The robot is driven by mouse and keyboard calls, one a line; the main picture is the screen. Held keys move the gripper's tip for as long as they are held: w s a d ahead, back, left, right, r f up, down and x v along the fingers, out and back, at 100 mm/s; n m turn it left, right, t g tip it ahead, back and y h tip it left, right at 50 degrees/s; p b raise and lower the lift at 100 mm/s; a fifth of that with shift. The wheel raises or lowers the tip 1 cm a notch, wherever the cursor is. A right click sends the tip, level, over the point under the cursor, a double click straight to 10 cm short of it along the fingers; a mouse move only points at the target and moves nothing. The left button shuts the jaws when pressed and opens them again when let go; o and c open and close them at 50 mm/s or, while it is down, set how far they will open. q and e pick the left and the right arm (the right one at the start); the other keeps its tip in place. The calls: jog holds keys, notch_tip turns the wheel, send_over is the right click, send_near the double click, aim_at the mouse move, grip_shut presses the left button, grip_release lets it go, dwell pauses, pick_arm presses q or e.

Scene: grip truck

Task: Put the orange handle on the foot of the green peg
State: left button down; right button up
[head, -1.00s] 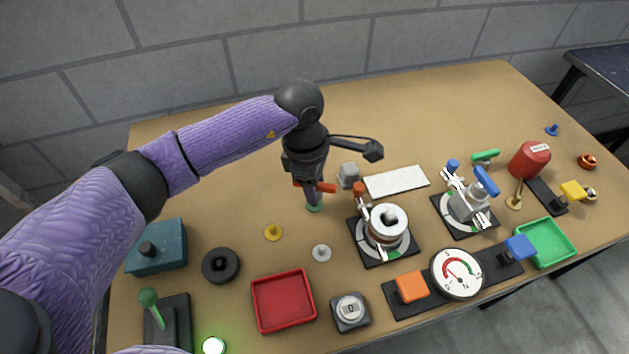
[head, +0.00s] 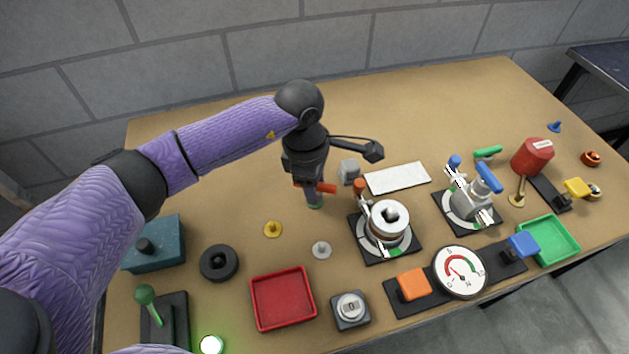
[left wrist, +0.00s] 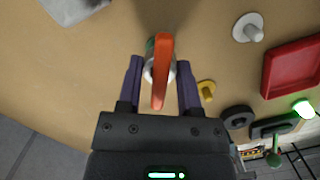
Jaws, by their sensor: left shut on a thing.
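The orange handle (head: 325,188) is a flat bar, held level in my left gripper (head: 313,190). In the left wrist view the handle (left wrist: 161,72) lies between the two fingers of my left gripper (left wrist: 160,75), over a pale round part. The green peg's foot (head: 315,206) shows as a small green disc on the table just below the fingertips. A bit of green also shows beside the handle in the left wrist view (left wrist: 150,46). The handle hides most of the peg, so I cannot tell whether they touch. My right gripper is not in view.
A yellow peg (head: 272,229), a white peg (head: 321,250) and a red tray (head: 283,301) are nearer the front. The table behind is clear.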

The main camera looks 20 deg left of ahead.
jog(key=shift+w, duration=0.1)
pick_arm(q)
jog(key=shift+f+b, duration=0.4)
jog(key=shift+f, duration=0.1)
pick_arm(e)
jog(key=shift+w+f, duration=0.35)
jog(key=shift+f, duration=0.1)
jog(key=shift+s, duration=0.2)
pick_arm(q)
jog(key=shift+f, duration=0.25)
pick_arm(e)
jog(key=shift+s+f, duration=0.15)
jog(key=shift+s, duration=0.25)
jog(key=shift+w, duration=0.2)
